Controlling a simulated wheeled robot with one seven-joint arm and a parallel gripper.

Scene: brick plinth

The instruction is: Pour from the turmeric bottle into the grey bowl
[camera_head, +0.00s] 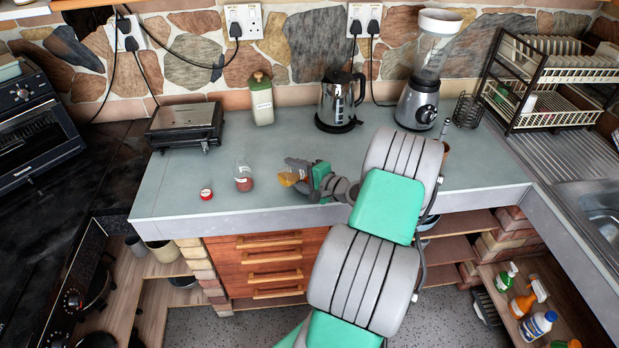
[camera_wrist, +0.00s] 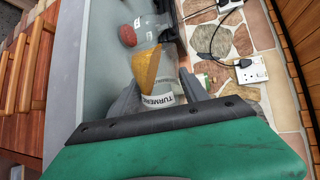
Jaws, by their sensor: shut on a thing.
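The turmeric bottle (camera_wrist: 145,68) is clear, with yellow-orange powder and a white label. My gripper (camera_wrist: 158,88) is shut on it, one finger on each side. In the head view the bottle (camera_head: 289,178) shows at the left end of my gripper (camera_head: 301,172), over the front part of the counter. The powder sits slanted in the bottle, which looks tilted; I cannot tell where its mouth points. No grey bowl can be made out on the counter; my arm hides part of it.
A grill (camera_head: 186,127), canister (camera_head: 261,99), kettle (camera_head: 338,103) and blender (camera_head: 420,90) line the back. The counter's front edge is close.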

